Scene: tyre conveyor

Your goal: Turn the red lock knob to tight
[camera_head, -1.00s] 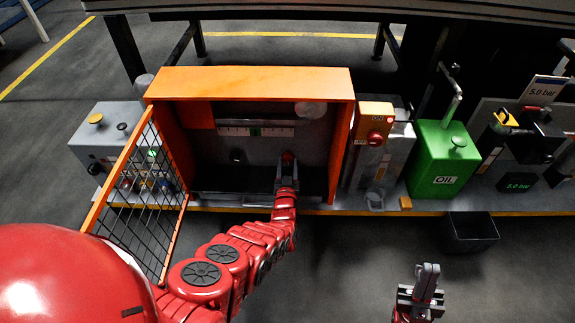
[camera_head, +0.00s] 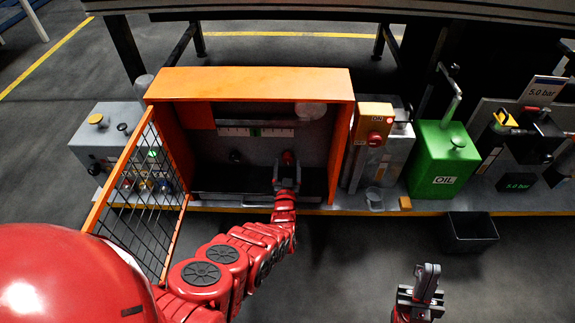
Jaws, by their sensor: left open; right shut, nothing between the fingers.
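The red lock knob (camera_head: 288,157) sits at the back of the orange cabinet (camera_head: 255,85), right of its middle. My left gripper (camera_head: 287,173) is open inside the cabinet, just in front of the knob. Its fingers point at the knob, and I cannot tell whether they touch it. The knob's lower part is hidden by the gripper. A dark knob (camera_head: 236,157) sits to the left on the same panel. A scale with a green mark (camera_head: 255,132) is above. My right gripper (camera_head: 427,273) is shut and empty, low at the right over the floor.
The cabinet's mesh door (camera_head: 140,195) stands open at the left, beside my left arm. An orange box with a red button (camera_head: 375,137), a green oil can (camera_head: 443,160) and a black bin (camera_head: 472,232) are to the right. The floor in front is clear.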

